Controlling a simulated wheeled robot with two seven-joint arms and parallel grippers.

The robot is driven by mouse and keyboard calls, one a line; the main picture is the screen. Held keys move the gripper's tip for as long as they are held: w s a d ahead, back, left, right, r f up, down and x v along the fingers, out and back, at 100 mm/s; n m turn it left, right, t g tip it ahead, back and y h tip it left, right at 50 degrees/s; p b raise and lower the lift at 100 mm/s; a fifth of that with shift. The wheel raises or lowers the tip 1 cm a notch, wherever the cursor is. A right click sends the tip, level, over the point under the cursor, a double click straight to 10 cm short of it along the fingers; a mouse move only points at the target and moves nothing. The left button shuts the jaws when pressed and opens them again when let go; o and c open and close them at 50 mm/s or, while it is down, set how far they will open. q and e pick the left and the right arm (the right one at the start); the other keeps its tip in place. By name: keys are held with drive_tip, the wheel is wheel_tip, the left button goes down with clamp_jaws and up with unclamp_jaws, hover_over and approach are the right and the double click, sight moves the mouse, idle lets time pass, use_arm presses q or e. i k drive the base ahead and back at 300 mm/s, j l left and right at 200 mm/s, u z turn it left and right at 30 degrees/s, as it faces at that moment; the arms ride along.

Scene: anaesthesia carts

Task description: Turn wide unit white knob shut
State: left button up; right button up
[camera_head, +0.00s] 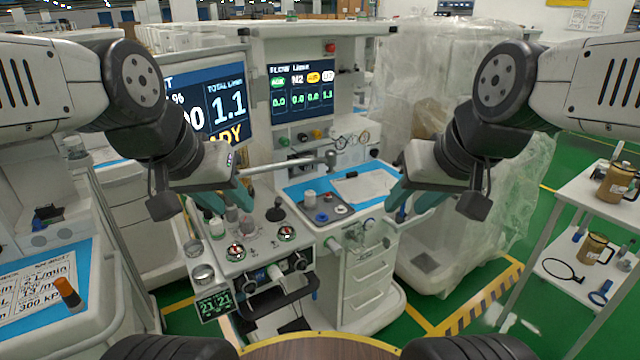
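The wide unit is probably the central anaesthesia cart (352,215), with its flow screen and blue-topped worktop; I cannot tell for certain. Another pale knob (217,227) sits on the lower left console among gauges. How far either knob is turned cannot be told. My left gripper (222,206) hangs above the left console with its teal fingers apart and empty. My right gripper (412,208) hangs at the right of the worktop, fingers apart and empty, clear of both knobs.
A metal arm (285,165) spans the worktop near my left gripper. A screen (205,105) stands behind it. A plastic-wrapped unit (440,70) is at the right. A white shelf cart (600,200) with brown jugs stands far right. Green floor shows between them.

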sight(330, 131)
drive_tip(key=i+l+u, duration=0.1)
drive_tip(key=l+u, duration=0.15)
drive_tip(key=l, duration=0.45)
drive_tip(key=l+u, duration=0.25)
drive_tip(key=l, duration=0.45)
